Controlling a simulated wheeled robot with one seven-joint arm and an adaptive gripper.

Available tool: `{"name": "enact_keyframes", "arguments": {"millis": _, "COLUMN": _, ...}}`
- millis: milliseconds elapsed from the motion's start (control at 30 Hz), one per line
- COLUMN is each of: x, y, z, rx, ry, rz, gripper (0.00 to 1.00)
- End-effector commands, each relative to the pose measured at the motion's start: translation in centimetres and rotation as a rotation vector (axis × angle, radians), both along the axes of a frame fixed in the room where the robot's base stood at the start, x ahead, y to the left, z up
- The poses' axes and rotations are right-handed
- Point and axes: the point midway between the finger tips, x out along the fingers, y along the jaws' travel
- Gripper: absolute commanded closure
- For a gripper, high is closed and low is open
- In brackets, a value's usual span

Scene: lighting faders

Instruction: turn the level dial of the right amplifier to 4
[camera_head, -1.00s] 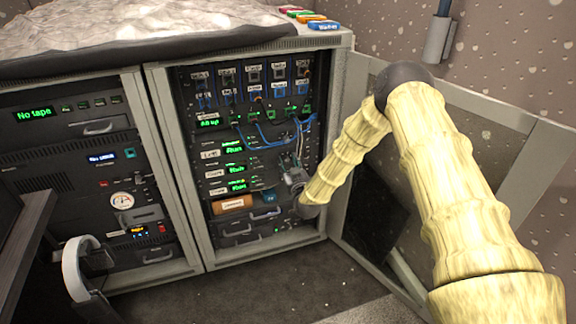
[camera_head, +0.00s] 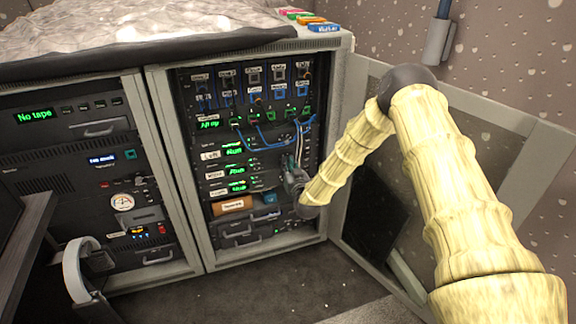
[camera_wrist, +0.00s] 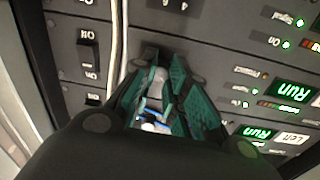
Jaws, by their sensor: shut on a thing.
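The rack's right bay holds stacked amplifiers with green "Run" displays. The right amplifier (camera_head: 213,176) is the middle one, its label hard to read in the head view. My gripper (camera_wrist: 158,98) has teal fingers and is shut on a small pale knob, the level dial (camera_wrist: 157,76), at the amplifier's front. It also shows in the head view (camera_head: 291,163), at the right side of the panel. The fingers hide most of the dial, and I cannot read its setting. A printed scale with a "4" shows just beyond the fingers in the upside-down wrist view.
Rocker switches (camera_wrist: 88,52) and a pale cable (camera_wrist: 118,45) lie close beside the fingers. Blue cables (camera_head: 270,140) hang above the amplifiers. The open rack door (camera_head: 365,215) stands to the right, behind my arm. An orange-brown labelled box (camera_head: 232,204) is below.

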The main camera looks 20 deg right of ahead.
Motion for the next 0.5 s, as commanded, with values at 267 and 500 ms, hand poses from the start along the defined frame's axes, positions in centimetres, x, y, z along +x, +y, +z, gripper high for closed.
{"name": "enact_keyframes", "arguments": {"millis": 267, "x": 0.02, "y": -0.06, "z": 0.08, "rx": 0.192, "ry": 0.006, "rz": -0.001, "gripper": 1.00}}
{"name": "enact_keyframes", "arguments": {"millis": 500, "x": 0.02, "y": -0.07, "z": 0.07, "rx": 0.224, "ry": 0.007, "rz": -0.001, "gripper": 1.00}}
